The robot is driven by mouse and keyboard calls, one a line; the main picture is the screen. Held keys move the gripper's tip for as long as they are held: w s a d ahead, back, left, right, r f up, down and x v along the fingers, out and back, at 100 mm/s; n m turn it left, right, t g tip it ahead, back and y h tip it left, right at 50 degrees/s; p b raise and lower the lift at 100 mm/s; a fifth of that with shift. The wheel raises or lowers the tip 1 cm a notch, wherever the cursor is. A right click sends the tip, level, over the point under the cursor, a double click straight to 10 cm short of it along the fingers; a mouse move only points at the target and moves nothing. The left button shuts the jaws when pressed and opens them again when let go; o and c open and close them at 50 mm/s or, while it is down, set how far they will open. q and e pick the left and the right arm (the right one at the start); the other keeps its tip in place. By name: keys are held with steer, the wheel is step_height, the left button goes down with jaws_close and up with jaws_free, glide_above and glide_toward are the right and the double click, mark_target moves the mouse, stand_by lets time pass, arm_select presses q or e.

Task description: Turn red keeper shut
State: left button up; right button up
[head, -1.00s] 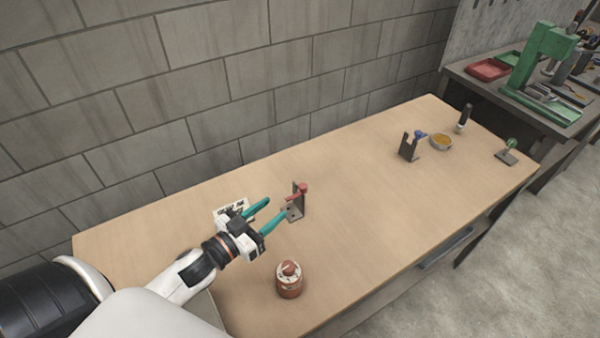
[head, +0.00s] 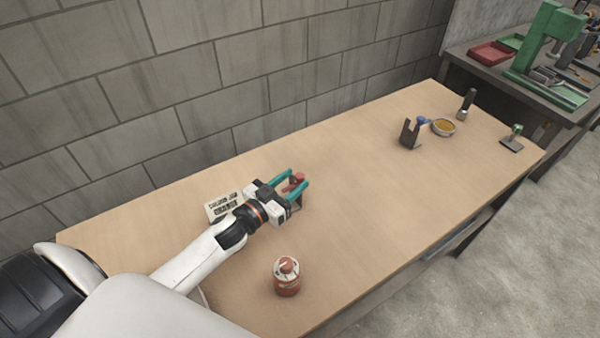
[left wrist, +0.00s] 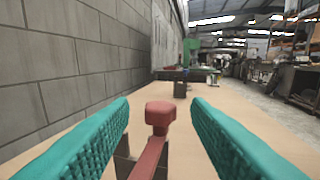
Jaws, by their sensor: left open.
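The red keeper (head: 297,178) is a small red lever with a knob, mounted on a dark metal bracket (head: 300,202) on the wooden bench. In the left wrist view the red keeper (left wrist: 158,120) stands between my two teal fingers, with a gap on each side. My left gripper (head: 297,179) is open around the keeper and not closed on it. The bracket is mostly hidden behind the gripper in the head view. My right gripper is not in view.
A red-brown round canister (head: 287,278) stands near the bench's front edge. A printed card (head: 222,206) is beside my left wrist. A dark bracket with a blue knob (head: 411,133), a small bowl (head: 443,127) and a green-knobbed stand (head: 512,140) are farther right. The middle bench is clear.

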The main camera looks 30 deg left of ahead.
mark_target(296, 178)
arm_select(q)
steer(key=shift+x, duration=1.6)
jaws_close()
